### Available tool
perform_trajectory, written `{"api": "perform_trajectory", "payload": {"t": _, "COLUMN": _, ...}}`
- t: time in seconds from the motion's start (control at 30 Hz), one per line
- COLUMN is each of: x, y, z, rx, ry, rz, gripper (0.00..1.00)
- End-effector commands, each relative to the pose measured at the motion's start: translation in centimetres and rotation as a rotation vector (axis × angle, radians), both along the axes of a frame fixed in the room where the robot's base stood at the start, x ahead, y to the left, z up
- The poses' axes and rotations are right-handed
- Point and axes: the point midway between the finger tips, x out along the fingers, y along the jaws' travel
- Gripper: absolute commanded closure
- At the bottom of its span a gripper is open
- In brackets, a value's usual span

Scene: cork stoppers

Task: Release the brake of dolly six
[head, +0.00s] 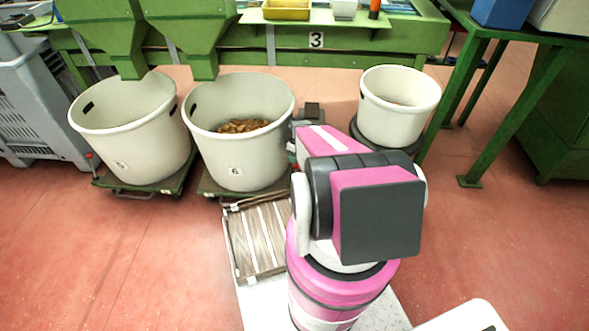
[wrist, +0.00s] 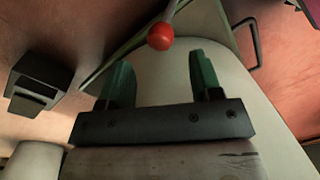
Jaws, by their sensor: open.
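Tub 6 (head: 235,158), cream with brown corks inside, stands on dolly six (head: 212,187), a low green platform. In the wrist view a red ball knob (wrist: 160,37) sits on a grey lever (wrist: 172,10) beside a pale tub (wrist: 160,85). My gripper (wrist: 160,62) is open, its two green fingers apart and empty. The knob appears between the fingers' lines, a little beyond their tips; I see no contact. In the head view my arm hides this lever and most of the gripper.
Tub 5 (head: 130,130) stands on another dolly (head: 145,187) at left, with its own red knob (head: 90,156). A smaller tub (head: 398,110) stands right. A slatted crate (head: 256,240) lies in front of tub 6. A dark box (wrist: 38,82) is left of the gripper.

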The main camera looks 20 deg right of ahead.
Motion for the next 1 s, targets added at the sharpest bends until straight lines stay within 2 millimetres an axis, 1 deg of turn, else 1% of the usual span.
{"api": "perform_trajectory", "payload": {"t": 0.1, "x": 0.0, "y": 0.1, "z": -2.2, "rx": 0.001, "ry": 0.002, "rz": -0.001, "gripper": 0.41}}
{"api": "perform_trajectory", "payload": {"t": 0.3, "x": -0.1, "y": 0.3, "z": -5.8, "rx": 0.0, "ry": 0.002, "rz": -0.002, "gripper": 0.41}}
{"api": "perform_trajectory", "payload": {"t": 0.5, "x": -0.3, "y": 0.4, "z": -8.2, "rx": 0.0, "ry": 0.002, "rz": -0.003, "gripper": 0.41}}
{"api": "perform_trajectory", "payload": {"t": 0.67, "x": -0.3, "y": 0.5, "z": -8.9, "rx": -0.001, "ry": 0.0, "rz": -0.003, "gripper": 0.41}}
{"api": "perform_trajectory", "payload": {"t": 0.93, "x": -0.4, "y": 0.5, "z": -9.0, "rx": -0.001, "ry": 0.0, "rz": -0.003, "gripper": 0.41}}
{"api": "perform_trajectory", "payload": {"t": 0.97, "x": -0.4, "y": 0.5, "z": -9.0, "rx": -0.001, "ry": 0.0, "rz": -0.003, "gripper": 0.45}}
{"api": "perform_trajectory", "payload": {"t": 1.0, "x": -0.4, "y": 0.5, "z": -9.0, "rx": -0.001, "ry": 0.0, "rz": -0.003, "gripper": 0.58}}
